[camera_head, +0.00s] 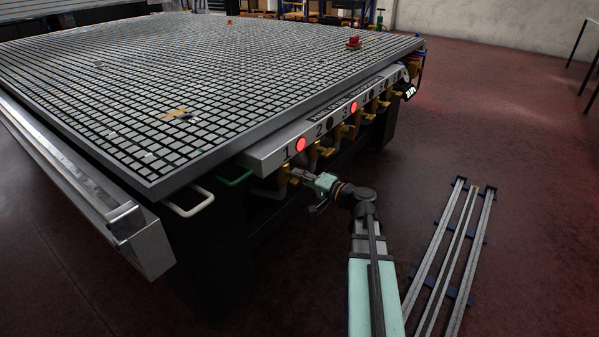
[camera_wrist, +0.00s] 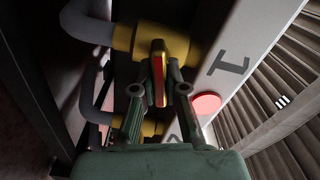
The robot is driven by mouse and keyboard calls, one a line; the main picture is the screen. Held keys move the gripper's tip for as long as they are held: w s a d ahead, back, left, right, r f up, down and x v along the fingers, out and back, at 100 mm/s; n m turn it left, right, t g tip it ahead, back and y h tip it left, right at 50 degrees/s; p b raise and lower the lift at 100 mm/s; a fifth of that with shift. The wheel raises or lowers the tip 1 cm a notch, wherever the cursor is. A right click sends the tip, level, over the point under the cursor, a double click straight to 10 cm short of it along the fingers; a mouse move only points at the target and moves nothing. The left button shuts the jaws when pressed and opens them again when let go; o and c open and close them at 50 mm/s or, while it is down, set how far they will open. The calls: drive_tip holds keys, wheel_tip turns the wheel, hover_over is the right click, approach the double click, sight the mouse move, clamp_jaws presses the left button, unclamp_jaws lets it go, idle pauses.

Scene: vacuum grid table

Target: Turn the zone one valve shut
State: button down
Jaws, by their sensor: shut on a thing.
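The zone one valve is the brass-coloured valve below the number 1 on the panel. In the head view its brass body (camera_head: 284,180) shows at the panel's near end, partly hidden by my gripper (camera_head: 305,176). In the wrist view its brass body (camera_wrist: 146,42) joins a grey pipe, and its yellow and red handle (camera_wrist: 157,70) stands between my fingers. My gripper (camera_wrist: 159,80) is shut on that handle. The zone one lamp (camera_head: 300,145) glows red; it also shows in the wrist view (camera_wrist: 207,103).
More valves (camera_head: 345,131) run along the panel (camera_head: 270,153) under the grid table (camera_head: 160,186). The lamp at 3 (camera_head: 353,107) is red, and the one at 2 is dark. Metal rails (camera_head: 448,255) lie on the floor at right. Two loop handles (camera_head: 190,204) project at the table's near corner.

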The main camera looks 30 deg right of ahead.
drive_tip(key=shift+m+p, duration=0.9)
drive_tip(key=shift+m, duration=0.7)
drive_tip(key=shift+f, duration=0.1)
drive_tip(key=c, duration=1.2)
unclamp_jaws()
drive_tip(key=shift+s, duration=0.1)
drive_tip(key=v, duration=1.1)
drive_tip(key=shift+s+d, duration=0.25)
drive_tip(key=shift+s, duration=0.05)
